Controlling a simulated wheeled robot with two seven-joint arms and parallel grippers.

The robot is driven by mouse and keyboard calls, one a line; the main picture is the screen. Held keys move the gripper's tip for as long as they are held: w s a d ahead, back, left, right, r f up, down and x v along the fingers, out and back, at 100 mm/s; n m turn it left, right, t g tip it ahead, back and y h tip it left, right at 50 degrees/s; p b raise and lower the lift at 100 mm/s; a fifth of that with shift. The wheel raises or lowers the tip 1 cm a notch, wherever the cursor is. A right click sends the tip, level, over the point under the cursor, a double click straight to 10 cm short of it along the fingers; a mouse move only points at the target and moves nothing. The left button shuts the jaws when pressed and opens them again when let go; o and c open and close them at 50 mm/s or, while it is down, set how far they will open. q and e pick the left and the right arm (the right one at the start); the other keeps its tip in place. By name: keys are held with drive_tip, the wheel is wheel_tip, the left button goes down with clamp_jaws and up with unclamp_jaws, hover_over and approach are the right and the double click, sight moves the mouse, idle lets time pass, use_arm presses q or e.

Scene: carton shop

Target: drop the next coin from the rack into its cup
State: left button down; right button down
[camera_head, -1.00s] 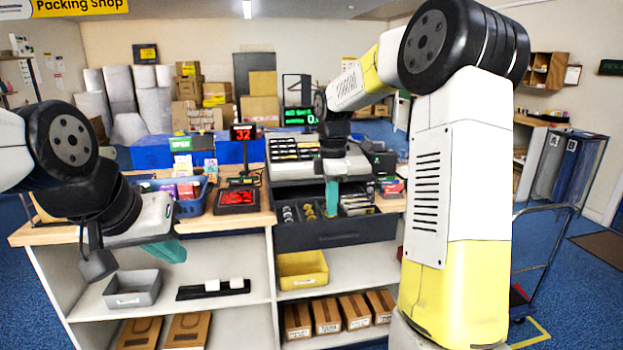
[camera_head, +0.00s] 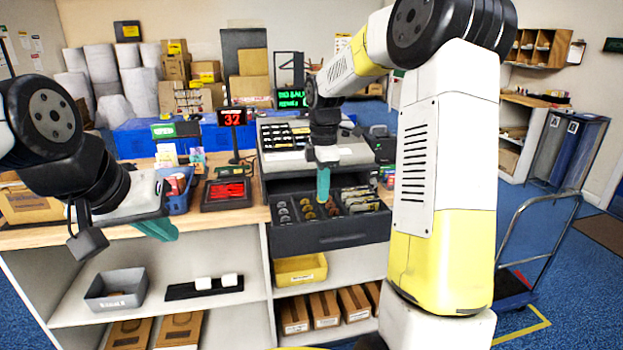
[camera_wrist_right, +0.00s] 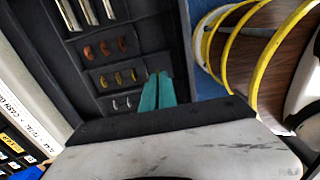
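The open till drawer (camera_head: 330,236) is dark and holds cups with rows of silver, copper and gold coins. In the right wrist view, copper coins (camera_wrist_right: 105,47), gold coins (camera_wrist_right: 118,78) and silver coins (camera_wrist_right: 121,103) lie in separate rows. My right gripper (camera_head: 323,200) points down over the drawer among the coin cups; its teal fingers (camera_wrist_right: 158,78) are nearly together in the wrist view. No coin shows between them, though a thin one could be hidden. My left gripper (camera_head: 165,234) hangs in front of the counter's left part, seen side-on, away from the drawer. I cannot identify the rack.
The till (camera_head: 312,145) stands behind the drawer, with a red display (camera_head: 227,193) to its left. A blue bin (camera_head: 178,196) of packets is near my left wrist. A grey bin (camera_head: 116,290), black holder (camera_head: 204,288) and yellow bin (camera_head: 300,269) sit on shelves below.

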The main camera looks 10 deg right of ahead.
drive_tip(key=shift+f, duration=1.15)
drive_tip(key=c, duration=2.1)
unclamp_jaws()
drive_tip(key=o, duration=0.5)
